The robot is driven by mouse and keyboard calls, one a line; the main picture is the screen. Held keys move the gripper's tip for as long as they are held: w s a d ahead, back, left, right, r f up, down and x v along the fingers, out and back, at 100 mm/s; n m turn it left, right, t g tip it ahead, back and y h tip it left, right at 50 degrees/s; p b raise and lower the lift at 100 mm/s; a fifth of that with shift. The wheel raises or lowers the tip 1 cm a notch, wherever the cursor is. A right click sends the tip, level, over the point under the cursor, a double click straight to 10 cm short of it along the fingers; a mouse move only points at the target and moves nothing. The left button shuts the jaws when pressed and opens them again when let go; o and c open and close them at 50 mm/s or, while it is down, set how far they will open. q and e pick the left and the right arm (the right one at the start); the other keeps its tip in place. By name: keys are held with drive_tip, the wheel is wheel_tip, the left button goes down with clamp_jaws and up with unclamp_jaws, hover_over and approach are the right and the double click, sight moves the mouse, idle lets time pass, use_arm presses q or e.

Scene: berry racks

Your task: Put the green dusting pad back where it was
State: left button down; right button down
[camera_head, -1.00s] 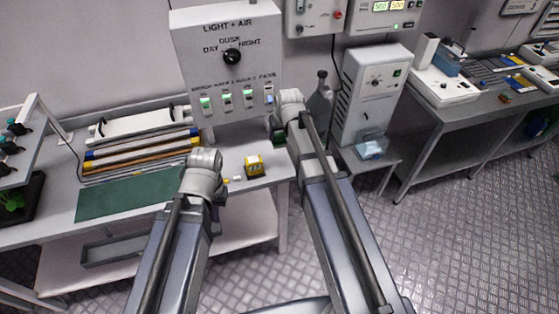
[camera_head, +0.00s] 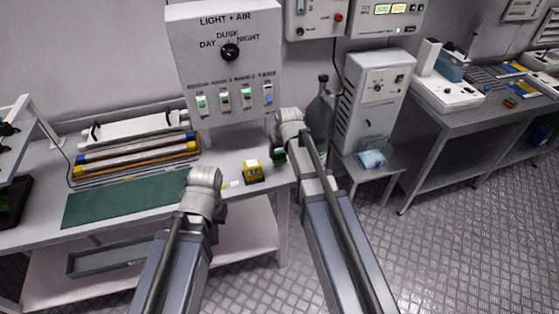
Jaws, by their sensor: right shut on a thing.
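My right gripper (camera_head: 279,148) is at the right end of the left bench, below the switch panel and mostly hidden by its own wrist. It is shut on a small dark green block, which I take to be the green dusting pad (camera_head: 280,157); only part of it shows. I cannot tell whether the pad touches the bench top. My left gripper (camera_head: 206,192) is over the front of the bench, by the right end of a flat green mat (camera_head: 120,203). Its fingers are hidden behind its wrist.
The light and air panel (camera_head: 215,75) rises behind. A dark grey bottle (camera_head: 320,110) and a white cabinet (camera_head: 370,100) stand to the right.

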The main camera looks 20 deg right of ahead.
sight(280, 156)
wheel_tip(280, 156, down, 3)
drive_tip(key=shift+f+b, duration=0.1)
drive_tip(key=shift+b, duration=1.1)
drive_tip(key=shift+c, duration=0.7)
unclamp_jaws()
drive_tip(key=shift+r, duration=0.2)
drive_tip(key=p+v, duration=1.2)
drive_tip(key=s+a+n+g, duration=0.1)
drive_tip(key=s+a+g, duration=0.1)
drive_tip(key=s+a, duration=0.4)
drive_tip(key=s+a+f+n+g+h, duration=0.1)
drive_tip(key=s+a+n+g, duration=0.1)
drive_tip(key=s+a, duration=0.5)
drive_tip(key=s+g, duration=0.1)
drive_tip(key=s, duration=0.5)
drive_tip(key=shift+s+a+f+h+b, duration=0.25)
drive_tip(key=shift+f+h+b, duration=0.05)
